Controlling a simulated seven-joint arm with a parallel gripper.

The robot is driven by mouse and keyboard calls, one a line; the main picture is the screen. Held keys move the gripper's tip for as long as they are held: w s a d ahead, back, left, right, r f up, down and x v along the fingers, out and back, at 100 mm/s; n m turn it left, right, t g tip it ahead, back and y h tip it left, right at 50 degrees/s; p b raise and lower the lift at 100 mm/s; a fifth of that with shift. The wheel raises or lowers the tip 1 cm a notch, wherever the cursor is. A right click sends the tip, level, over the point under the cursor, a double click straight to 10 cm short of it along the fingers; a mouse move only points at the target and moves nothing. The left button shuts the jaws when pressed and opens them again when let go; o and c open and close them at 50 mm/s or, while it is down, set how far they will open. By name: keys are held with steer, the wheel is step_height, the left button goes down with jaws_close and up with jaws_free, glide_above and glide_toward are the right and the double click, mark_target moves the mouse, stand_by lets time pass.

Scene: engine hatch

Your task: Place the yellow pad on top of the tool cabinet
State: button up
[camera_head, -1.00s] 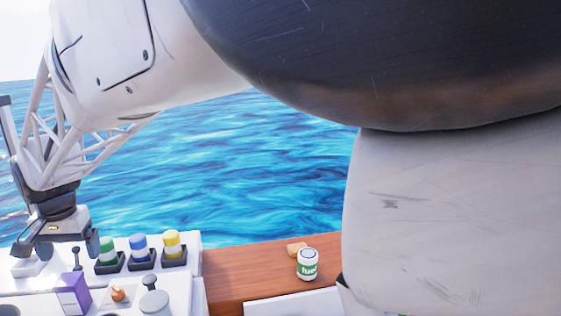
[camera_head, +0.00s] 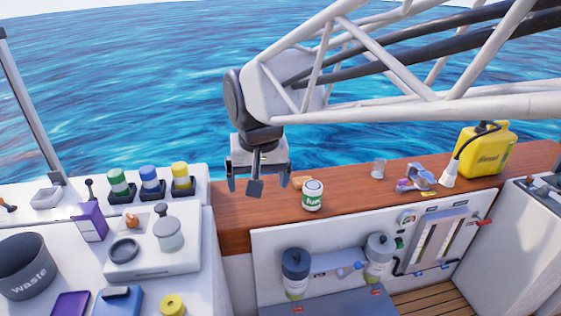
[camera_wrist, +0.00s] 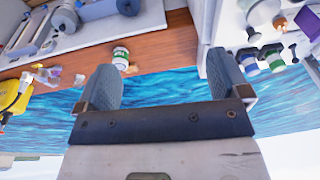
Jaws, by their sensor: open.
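A small flat yellow piece (camera_head: 430,193), which looks like the yellow pad, lies on the wooden ledge (camera_head: 238,203) at the right, in front of a purple-and-grey object. I cannot make the pad out clearly in the wrist view. My gripper (camera_head: 259,184) is open and empty, hanging above the left part of the ledge, well left of the pad. Its spread fingers also show in the wrist view (camera_wrist: 165,62). I cannot tell for sure which unit is the tool cabinet; a grey-blue box top (camera_head: 345,304) with red latches shows at the bottom edge, partly cut off.
A green-and-white can (camera_head: 312,196) stands on the ledge near my gripper. A glass (camera_head: 378,169), the purple-and-grey object (camera_head: 416,178) and a yellow diesel can (camera_head: 485,150) stand farther right. Bottles, a purple box (camera_head: 90,222) and a waste bin (camera_head: 24,266) crowd the left counter.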

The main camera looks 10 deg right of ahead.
steer(key=s+d+f, duration=0.5)
steer(key=s+d, duration=0.7)
steer(key=s, duration=0.1)
steer(key=shift+s+d+t+h, duration=0.15)
steer(key=shift+s+t+h, duration=0.15)
steer(key=shift+s, duration=0.1)
